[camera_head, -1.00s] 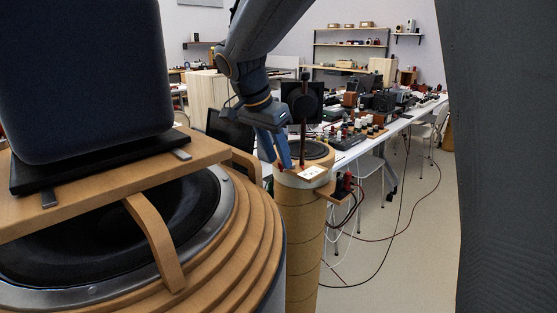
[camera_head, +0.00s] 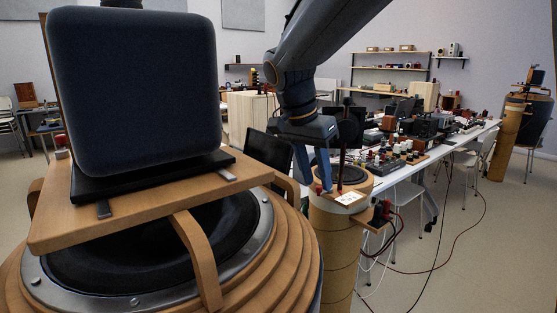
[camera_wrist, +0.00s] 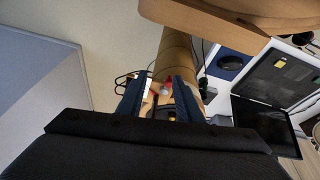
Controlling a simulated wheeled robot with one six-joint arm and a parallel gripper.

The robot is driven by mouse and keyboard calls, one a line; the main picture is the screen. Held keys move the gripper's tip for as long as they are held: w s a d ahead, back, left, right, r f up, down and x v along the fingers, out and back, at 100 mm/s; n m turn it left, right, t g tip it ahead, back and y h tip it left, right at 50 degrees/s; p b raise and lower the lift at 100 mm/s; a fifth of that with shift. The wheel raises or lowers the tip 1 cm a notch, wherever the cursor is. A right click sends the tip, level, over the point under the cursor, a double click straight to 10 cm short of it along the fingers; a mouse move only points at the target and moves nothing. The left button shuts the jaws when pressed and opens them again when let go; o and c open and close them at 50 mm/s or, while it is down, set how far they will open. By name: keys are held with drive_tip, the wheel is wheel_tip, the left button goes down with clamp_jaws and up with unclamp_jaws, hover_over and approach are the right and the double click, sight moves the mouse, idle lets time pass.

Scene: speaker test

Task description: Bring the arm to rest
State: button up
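My arm (camera_head: 322,52) reaches down from the top of the head view. My gripper (camera_head: 312,186) hangs at its end, in front of the near edge of a tall brown cylindrical speaker (camera_head: 331,240). In the wrist view, the two blue fingers of my gripper (camera_wrist: 160,98) stand apart with a gap between them. The speaker (camera_wrist: 173,55) shows through and beyond that gap, with a small red part on its top. I see nothing held. Whether the fingertips touch the speaker is unclear.
A large wooden speaker (camera_head: 262,262) bearing a dark box (camera_head: 135,90) fills the left foreground. A long white table (camera_head: 425,163) crowded with small devices runs behind my gripper. Cables lie on the floor (camera_head: 455,270) at right. Another brown cylinder (camera_head: 505,143) stands far right.

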drive_tip(key=s+d+f+n+g+y+p, duration=0.1)
drive_tip(key=s+d+f+n, duration=0.2)
drive_tip(key=s+f, duration=0.5)
drive_tip(key=s+d+f+n+g+y+p, duration=0.1)
drive_tip(key=s+d+f+n+y, duration=0.1)
drive_tip(key=s+f+n, duration=0.4)
drive_tip(key=s+d+f, duration=0.1)
drive_tip(key=s+f, duration=0.2)
drive_tip(key=s, duration=0.3)
drive_tip(key=shift+s+f+n, duration=0.15)
drive_tip(key=shift+s+n, duration=0.15)
drive_tip(key=shift+s, duration=0.05)
drive_tip(key=shift+s, duration=0.1)
